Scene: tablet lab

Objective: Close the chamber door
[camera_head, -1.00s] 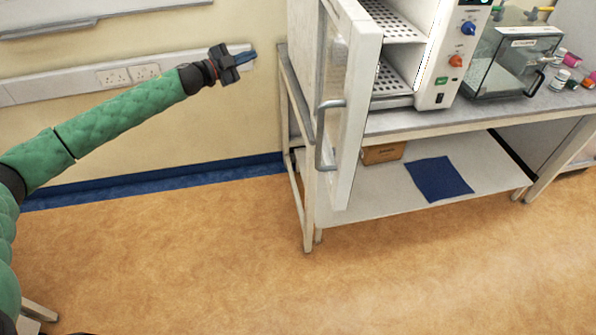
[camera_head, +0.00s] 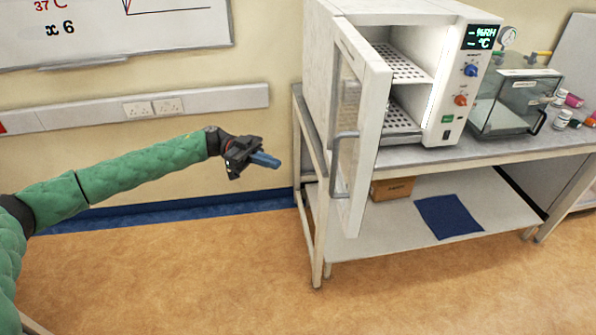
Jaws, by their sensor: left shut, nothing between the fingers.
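The white chamber (camera_head: 451,95) stands on the bench, with two perforated shelves showing inside. Its door (camera_head: 372,130) is wide open, swung out toward me past the bench's front edge. The door has a window and a grey bar handle (camera_head: 338,165) on its left-facing side. My left gripper (camera_head: 266,160) is shut and empty, in the air to the left of the door and apart from it. Its blue fingertips point right, toward the door handle. My right gripper is not in view.
The bench (camera_head: 420,156) has a lower shelf with a cardboard box (camera_head: 392,188) and a dark blue cloth (camera_head: 448,216). A clear glass box (camera_head: 516,100) and small bottles stand to the chamber's right. The floor (camera_head: 190,270) in front is clear.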

